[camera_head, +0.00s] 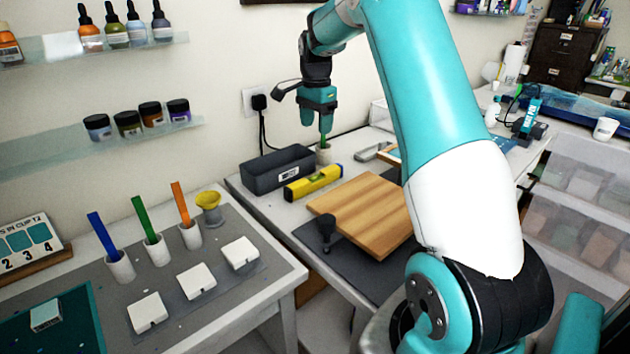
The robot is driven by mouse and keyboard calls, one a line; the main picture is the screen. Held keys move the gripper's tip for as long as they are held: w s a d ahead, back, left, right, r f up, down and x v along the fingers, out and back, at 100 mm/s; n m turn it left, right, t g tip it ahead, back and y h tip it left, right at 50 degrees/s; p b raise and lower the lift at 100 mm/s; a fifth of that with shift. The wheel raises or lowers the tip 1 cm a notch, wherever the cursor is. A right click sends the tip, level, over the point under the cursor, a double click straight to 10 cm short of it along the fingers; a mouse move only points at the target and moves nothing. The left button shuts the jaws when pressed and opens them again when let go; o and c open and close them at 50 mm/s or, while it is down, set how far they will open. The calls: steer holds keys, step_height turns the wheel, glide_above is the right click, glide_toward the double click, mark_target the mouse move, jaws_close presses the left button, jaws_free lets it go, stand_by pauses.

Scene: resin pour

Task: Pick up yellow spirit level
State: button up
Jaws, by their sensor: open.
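The yellow spirit level (313,183) lies on the right-hand table, in front of a dark grey open box and to the left of a wooden board. The gripper is apart from the level.
The dark box (277,170) stands against the wall side. The wooden board (364,214) and a black knobbed tool (326,230) lie in front. Cups with coloured sticks and white blocks (196,281) stand on the left table. A gap separates the tables.

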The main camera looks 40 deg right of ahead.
steer(key=p, duration=0.2)
glide_above(315, 176)
step_height(315, 176, down, 11)
steer(key=shift+d+r, duration=0.1)
steer(key=shift+d, duration=0.05)
steer(key=shift+f+p, duration=1)
steer(key=shift+f, duration=1.8)
steer(key=c, duration=1.1)
